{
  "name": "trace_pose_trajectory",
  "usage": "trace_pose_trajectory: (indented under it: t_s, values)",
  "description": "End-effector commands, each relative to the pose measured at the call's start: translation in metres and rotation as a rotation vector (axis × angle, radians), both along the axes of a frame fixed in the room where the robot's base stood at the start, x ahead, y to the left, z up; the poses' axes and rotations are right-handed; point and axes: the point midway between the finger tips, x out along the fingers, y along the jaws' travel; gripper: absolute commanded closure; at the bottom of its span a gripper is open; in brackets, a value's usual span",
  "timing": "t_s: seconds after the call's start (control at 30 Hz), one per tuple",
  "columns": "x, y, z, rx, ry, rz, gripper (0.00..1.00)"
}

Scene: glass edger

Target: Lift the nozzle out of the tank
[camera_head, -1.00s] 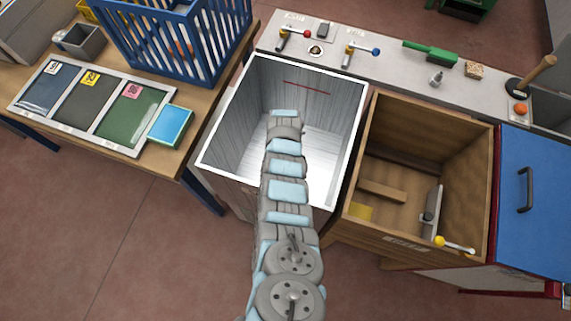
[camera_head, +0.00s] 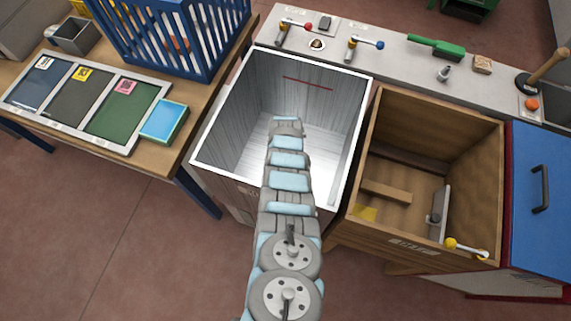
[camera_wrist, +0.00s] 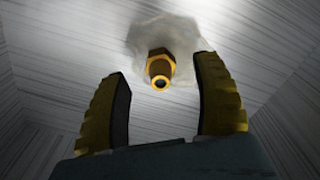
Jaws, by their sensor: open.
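A brass nozzle (camera_wrist: 160,68) with a hex body and a round open end shows in the wrist view, ahead of my gripper. It sits by a pale, whitish irregular patch (camera_wrist: 165,38) on the grey tank surface. My gripper (camera_wrist: 165,95) is open, with its two yellow-and-black fingers apart and the nozzle showing between and beyond their tips. I see nothing between the fingers themselves. In the head view my arm reaches down into the white-rimmed grey tank (camera_head: 235,110). My arm hides the gripper and the nozzle there.
A wooden box (camera_head: 430,130) with a yellow-knobbed lever (camera_head: 465,248) stands just right of the tank. A blue crate (camera_head: 180,40) and a blue sponge-like block (camera_head: 163,121) are on the left table. Behind the tank a grey ledge (camera_head: 400,65) carries two valves and a green brush (camera_head: 435,46).

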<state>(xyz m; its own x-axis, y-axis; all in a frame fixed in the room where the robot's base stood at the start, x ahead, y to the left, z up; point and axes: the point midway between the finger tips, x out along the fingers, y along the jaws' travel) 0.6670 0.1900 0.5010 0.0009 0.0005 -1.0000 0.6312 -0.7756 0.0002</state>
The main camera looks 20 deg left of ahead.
Motion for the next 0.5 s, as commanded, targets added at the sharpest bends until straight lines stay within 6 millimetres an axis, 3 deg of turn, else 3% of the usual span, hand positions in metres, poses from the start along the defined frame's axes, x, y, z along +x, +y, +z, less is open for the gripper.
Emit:
trace_pose_trajectory:
  t_s: [0.3,0.5]
  values:
    - [0.0,-0.001,-0.037,0.0,0.002,0.002,0.34]
    - [0.0,-0.001,-0.041,0.0,0.002,0.001,0.34]
